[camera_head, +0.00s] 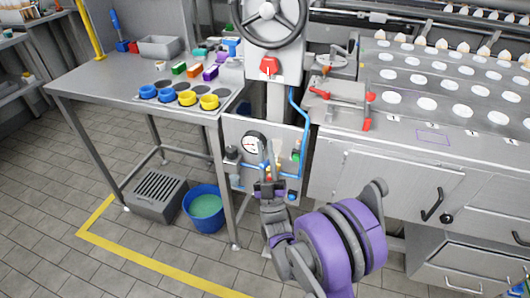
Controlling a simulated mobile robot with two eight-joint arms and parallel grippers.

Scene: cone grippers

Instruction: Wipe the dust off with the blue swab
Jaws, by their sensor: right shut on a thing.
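My right gripper (268,186) is in front of the lower panel under the handwheel, just below the round gauge (252,144). It is shut on a small, slim thing that I cannot clearly make out; yellow and red bits show at its tips. An upright tool with a blue handle (115,20) stands at the back left of the steel table (100,84); I cannot tell whether it is the blue swab. No dust can be made out at this size. My left gripper is not in view.
Blue and yellow rings (209,102), small coloured blocks (194,70) and a grey bin (160,46) are on the table. A blue bucket (187,210) and a grey crate (157,196) stand on the floor. A blue pipe (307,125) runs beside the panel. A steel machine (375,160) is at right.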

